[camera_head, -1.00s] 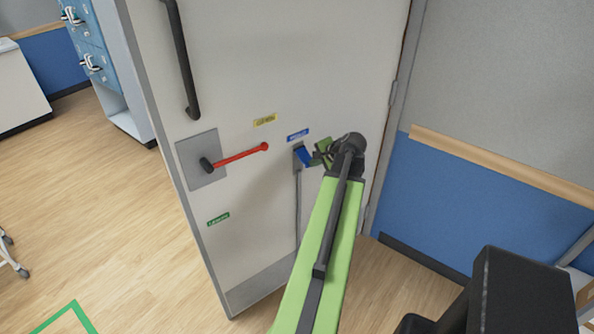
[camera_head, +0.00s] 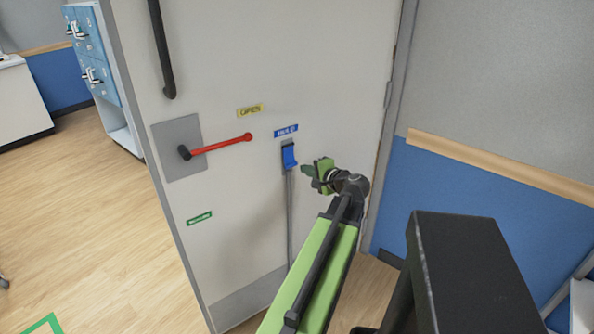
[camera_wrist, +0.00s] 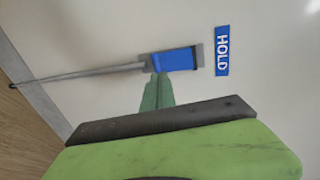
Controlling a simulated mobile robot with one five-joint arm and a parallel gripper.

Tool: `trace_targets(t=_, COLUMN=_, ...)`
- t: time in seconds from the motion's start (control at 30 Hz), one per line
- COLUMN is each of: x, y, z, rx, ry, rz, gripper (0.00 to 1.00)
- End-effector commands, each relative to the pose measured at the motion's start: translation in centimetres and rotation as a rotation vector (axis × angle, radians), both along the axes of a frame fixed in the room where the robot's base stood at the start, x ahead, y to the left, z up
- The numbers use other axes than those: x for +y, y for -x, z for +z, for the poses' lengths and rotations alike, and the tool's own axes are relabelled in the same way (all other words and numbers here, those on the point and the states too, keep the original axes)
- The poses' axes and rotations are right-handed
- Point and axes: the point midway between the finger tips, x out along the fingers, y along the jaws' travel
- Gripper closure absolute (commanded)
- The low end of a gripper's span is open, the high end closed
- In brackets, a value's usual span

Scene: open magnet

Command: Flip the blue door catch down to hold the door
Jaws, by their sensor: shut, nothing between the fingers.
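The blue door catch (camera_head: 289,155) sits on a small grey plate on the door, under the blue HOLD label (camera_head: 286,131). It lies upright along the plate, at the top of a thin grey rod. In the wrist view the catch (camera_wrist: 175,60) lies in line with the rod, beside the HOLD label (camera_wrist: 222,50). My gripper (camera_head: 308,170) is just right of the catch, with a small gap in the head view. Its green fingers (camera_wrist: 157,92) are shut and empty. In the wrist view their tips point at the catch's near edge; contact cannot be told.
The pale door (camera_head: 225,60) has a black pull handle (camera_head: 161,50) and a red lever (camera_head: 220,144) on a grey plate. A yellow OPEN label (camera_head: 250,110) is above the lever. A blue-and-grey wall (camera_head: 480,200) stands right. Free wooden floor (camera_head: 70,210) lies left.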

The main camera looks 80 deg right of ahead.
Motion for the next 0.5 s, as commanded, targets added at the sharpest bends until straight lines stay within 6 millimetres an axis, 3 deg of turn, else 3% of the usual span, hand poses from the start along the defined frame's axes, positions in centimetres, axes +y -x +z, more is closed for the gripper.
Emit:
trace_targets(t=0.2, x=3.9, y=3.2, z=1.9, rx=-0.001, ry=0.001, rz=0.000, gripper=1.00)
trace_targets(t=0.5, x=6.2, y=5.1, z=2.7, rx=-0.001, ry=0.002, rz=0.008, gripper=1.00)
